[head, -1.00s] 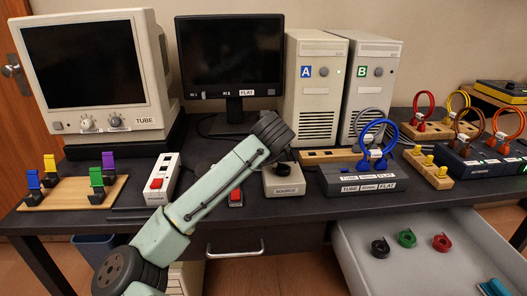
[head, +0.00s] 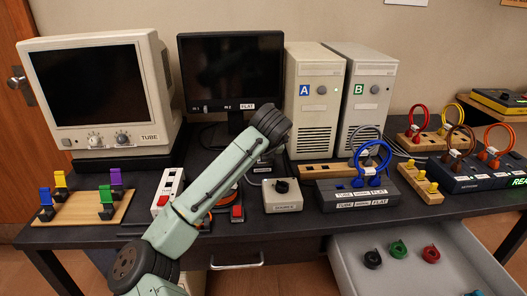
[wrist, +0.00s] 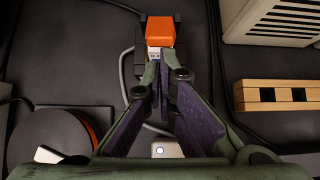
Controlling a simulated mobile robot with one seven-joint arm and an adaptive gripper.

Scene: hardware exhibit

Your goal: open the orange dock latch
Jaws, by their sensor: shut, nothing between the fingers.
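The orange latch (wrist: 175,30) shows at the top middle of the wrist view, as an orange block on a dark base with a pale part at its near side. In the head view I cannot make it out; my arm covers part of that area of the desk. My gripper (wrist: 160,72) is shut and empty in the wrist view. Its fingertips lie close below the pale part, in line with the latch. I cannot tell whether they touch it. In the head view the fingers cannot be made out behind the arm.
A round reel with an orange rim (wrist: 62,140) lies left of my gripper, and a wooden slotted block (wrist: 275,95) lies right. The SOURCE box (head: 282,196) and blue-cable box (head: 357,192) stand on the desk. A drawer (head: 400,262) is open at front right.

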